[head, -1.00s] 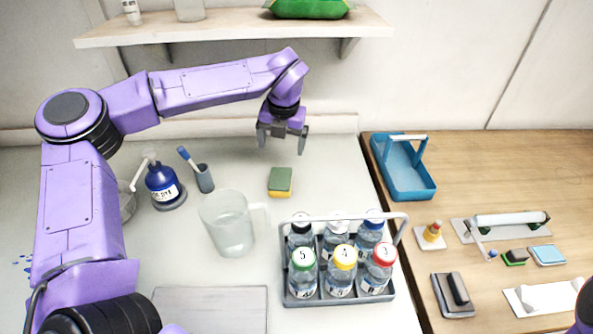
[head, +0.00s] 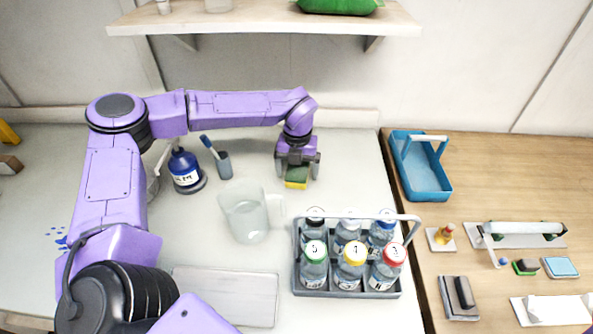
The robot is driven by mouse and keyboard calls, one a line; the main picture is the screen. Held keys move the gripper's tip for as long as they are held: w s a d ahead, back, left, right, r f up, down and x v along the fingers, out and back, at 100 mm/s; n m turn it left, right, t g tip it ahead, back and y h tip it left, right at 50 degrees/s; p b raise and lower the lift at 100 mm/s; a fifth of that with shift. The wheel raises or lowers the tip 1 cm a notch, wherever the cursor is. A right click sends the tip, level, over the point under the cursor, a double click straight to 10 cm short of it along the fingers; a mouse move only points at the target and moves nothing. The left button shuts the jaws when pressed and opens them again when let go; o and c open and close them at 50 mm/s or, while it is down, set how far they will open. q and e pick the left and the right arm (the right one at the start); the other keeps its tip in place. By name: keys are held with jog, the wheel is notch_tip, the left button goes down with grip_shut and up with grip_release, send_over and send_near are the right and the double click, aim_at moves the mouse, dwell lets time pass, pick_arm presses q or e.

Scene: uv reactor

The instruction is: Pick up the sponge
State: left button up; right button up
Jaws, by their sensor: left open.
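The green and yellow sponge (head: 296,180) lies on the white counter, behind the bottle rack. My left gripper (head: 297,172) is lowered over it from above, with its fingers open on either side of the sponge. The top part of the sponge is partly hidden by the gripper. I cannot tell whether the fingers touch it. My right gripper is not in view.
A frosted pitcher (head: 245,215) stands in front and left of the sponge. A grey rack (head: 300,262) with several capped bottles is in front. A blue bottle (head: 184,168) and a brush cup (head: 224,165) stand to the left. A shelf (head: 260,22) hangs behind.

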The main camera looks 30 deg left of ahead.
pick_arm(q)
jog(key=c, duration=1)
jog(key=shift+c, duration=0.3)
jog(key=shift+r+b, duration=0.5)
jog(key=shift+b, duration=0.05)
jog(key=d, duration=0.1)
jog(key=d+b, duration=0.1)
jog(key=d, duration=0.1)
jog(key=d+b, duration=0.1)
jog(key=shift+s+d, duration=0.15)
jog(key=shift+s, duration=0.2)
jog(key=shift+c, duration=0.6)
notch_tip(320, 180, up, 14)
jog(key=shift+f+b, duration=0.2)
jog(key=shift+b, duration=0.5)
jog(key=shift+a+r, duration=0.2)
jog(key=shift+r, duration=0.1)
